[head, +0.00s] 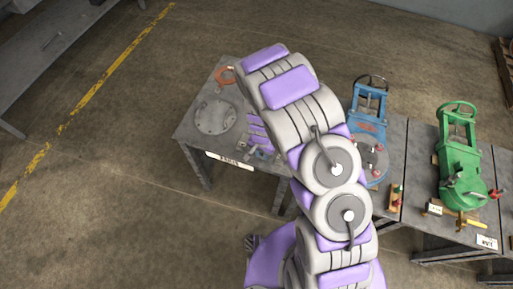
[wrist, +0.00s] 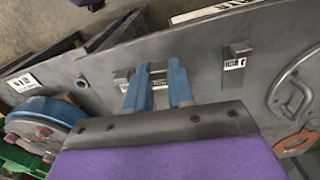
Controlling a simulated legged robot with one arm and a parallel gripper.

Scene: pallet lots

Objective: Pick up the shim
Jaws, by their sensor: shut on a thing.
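In the wrist view, the two blue fingers of my gripper (wrist: 159,74) reach down to the grey metal table top. A small grey piece, which I take as the shim (wrist: 159,79), shows between them, with a pale label by it. The fingers are closed on this piece, close to the table; whether it touches the table I cannot tell. In the head view, my gripper (head: 259,141) is low over the table, and the held piece cannot be made out clearly there.
A small grey block (wrist: 238,50) with a label stands right of the fingers. The table (head: 195,125) bears a round metal plate (head: 215,117) and an orange ring (head: 225,75). A blue machine (head: 369,105) and a green machine (head: 459,160) stand on benches to the right.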

